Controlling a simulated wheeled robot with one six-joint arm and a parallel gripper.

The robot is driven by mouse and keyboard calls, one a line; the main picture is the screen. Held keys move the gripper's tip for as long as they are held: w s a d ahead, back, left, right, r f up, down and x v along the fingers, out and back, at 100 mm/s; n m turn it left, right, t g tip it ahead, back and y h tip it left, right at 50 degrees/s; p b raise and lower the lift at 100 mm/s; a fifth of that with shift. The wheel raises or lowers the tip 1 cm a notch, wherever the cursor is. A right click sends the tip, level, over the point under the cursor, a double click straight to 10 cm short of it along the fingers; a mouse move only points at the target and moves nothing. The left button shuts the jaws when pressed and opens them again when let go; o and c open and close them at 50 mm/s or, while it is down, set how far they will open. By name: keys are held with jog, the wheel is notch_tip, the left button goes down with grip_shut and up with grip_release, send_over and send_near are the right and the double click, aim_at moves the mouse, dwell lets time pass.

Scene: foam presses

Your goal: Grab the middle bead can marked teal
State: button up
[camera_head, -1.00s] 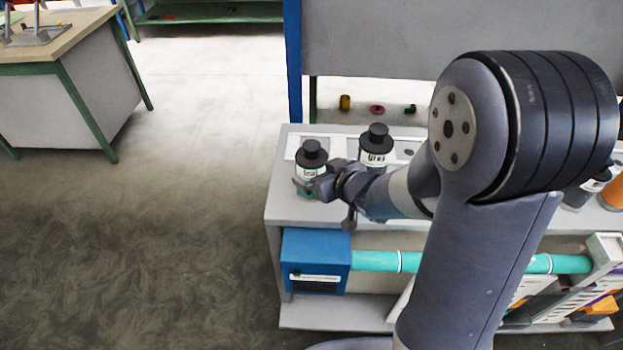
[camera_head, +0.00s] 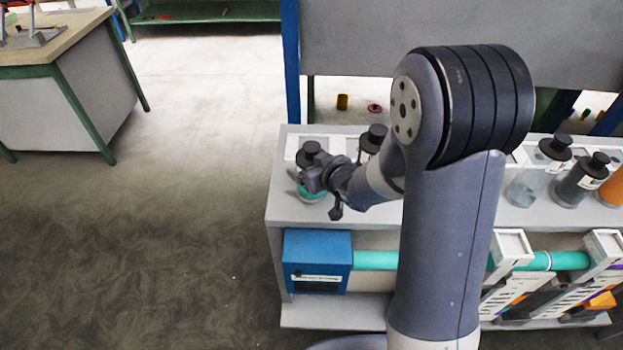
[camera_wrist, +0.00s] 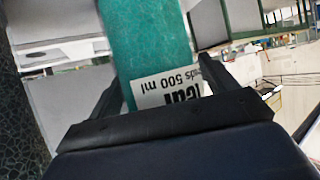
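A teal can (camera_head: 312,194) with a black lid (camera_head: 310,152) stands at the left end of the grey bench top. My gripper (camera_head: 308,180) is at its front and hides part of it. In the wrist view the teal can (camera_wrist: 150,40) lies between my two fingers (camera_wrist: 163,88), with one finger along each side. The fingers are spread, close to the can's sides; I cannot see clear contact. Its white label (camera_wrist: 165,88) appears upside down, partly cut off, with "500 ml" legible. A second black-lidded can (camera_head: 374,138) stands just to the right, partly behind my arm.
A clear jar (camera_head: 540,172), a dark can (camera_head: 580,180) and an orange can (camera_head: 614,188) stand farther right on the bench (camera_head: 290,210). A blue box (camera_head: 317,250) and teal tube (camera_head: 375,260) sit below the top. Open floor lies left, with a wooden-topped table (camera_head: 50,50) behind.

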jog(key=c, duration=0.9)
